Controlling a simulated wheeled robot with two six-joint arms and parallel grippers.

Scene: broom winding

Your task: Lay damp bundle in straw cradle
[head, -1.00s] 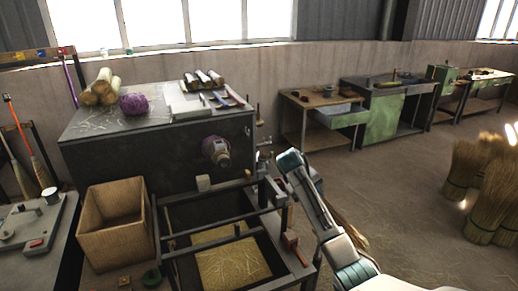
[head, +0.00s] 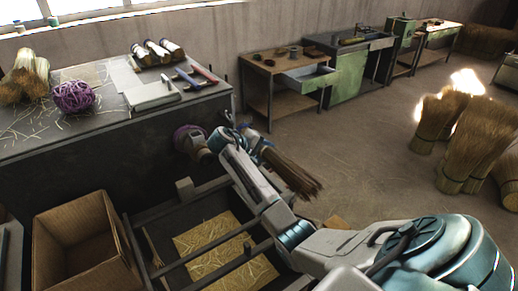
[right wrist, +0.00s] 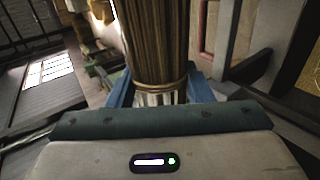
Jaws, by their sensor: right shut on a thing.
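The damp bundle (head: 292,176) is a tied sheaf of brown straw. In the head view it sticks out beyond my right gripper (head: 254,148), its loose ends pointing down and right. In the right wrist view the bundle (right wrist: 152,45) stands between the blue fingers of my right gripper (right wrist: 160,92), which is shut on it just by a tan tie. The likely straw cradle is a straw-covered panel (head: 205,245) in a dark frame, below and left of the bundle. My forearm hides part of that frame. My left gripper is out of view.
A cardboard box (head: 75,245) stands left of the frame. Standing straw sheaves (head: 460,140) are at right. The floor between is clear.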

